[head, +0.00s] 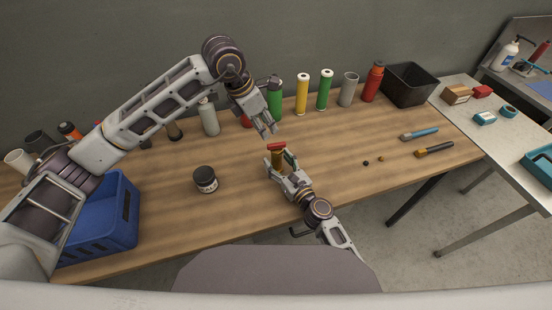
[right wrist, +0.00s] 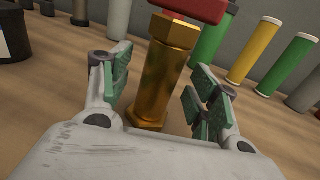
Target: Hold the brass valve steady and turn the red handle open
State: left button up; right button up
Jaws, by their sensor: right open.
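The brass valve (right wrist: 163,75) stands upright on the wooden table, with the red handle (right wrist: 198,8) on its top. In the head view the red handle (head: 276,147) shows above the brass body (head: 278,160). My right gripper (right wrist: 165,92) is open, with one green-padded finger on each side of the brass body; gaps show between pads and brass. My left gripper (head: 270,131) is above and just behind the red handle, pointing down, apart from it. Its fingertips are too small to tell whether they are open or shut.
A dark jar (head: 205,179) stands to the left, and a blue crate (head: 105,222) sits at the table's left end. Several bottles and cylinders line the back, including a yellow one (head: 302,94). A black bin (head: 409,84) is at the back right. Table room between jar and valve is clear.

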jog(key=shift+x, duration=0.85)
jog(key=shift+s, duration=0.1)
jog(key=shift+c, duration=0.2)
